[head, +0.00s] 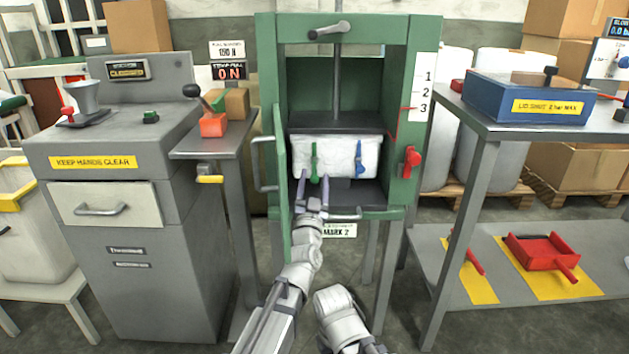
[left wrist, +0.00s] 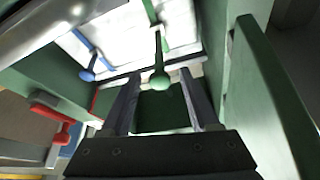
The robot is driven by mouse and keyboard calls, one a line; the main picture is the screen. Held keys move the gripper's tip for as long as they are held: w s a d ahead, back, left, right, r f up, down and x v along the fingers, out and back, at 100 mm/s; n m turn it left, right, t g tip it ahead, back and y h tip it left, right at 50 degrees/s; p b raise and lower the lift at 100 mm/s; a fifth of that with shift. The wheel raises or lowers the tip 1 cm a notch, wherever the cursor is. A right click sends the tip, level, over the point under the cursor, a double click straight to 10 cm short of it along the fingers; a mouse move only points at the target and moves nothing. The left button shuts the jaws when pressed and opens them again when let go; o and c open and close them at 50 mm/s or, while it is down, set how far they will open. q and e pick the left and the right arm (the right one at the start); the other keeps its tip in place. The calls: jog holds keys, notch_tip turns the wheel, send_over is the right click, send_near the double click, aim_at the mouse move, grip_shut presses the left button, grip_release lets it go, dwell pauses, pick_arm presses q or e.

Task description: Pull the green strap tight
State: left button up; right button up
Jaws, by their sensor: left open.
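The green strap (head: 314,162) hangs down the front of a white wrapped bale (head: 338,157) in the green press (head: 266,100). In the left wrist view the strap's rounded green end (left wrist: 160,78) shows between my finger tips. My left gripper (head: 313,187) is open, with one finger on each side of the strap's lower end; no grip on it shows. The left wrist view also shows both fingers (left wrist: 161,88) spread apart. A blue strap (head: 360,158) hangs farther right on the bale. My right gripper is out of the head view.
The press's open door (head: 283,180) stands close left of my left gripper. A red handle (head: 411,160) sits on the right post. A grey cabinet (head: 120,215) stands left, and a table with a blue box (head: 522,103) stands right.

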pick_arm(q)
jog(key=b+v, duration=0.2)
jog(key=v, duration=0.5)
jog(key=shift+s, duration=0.1)
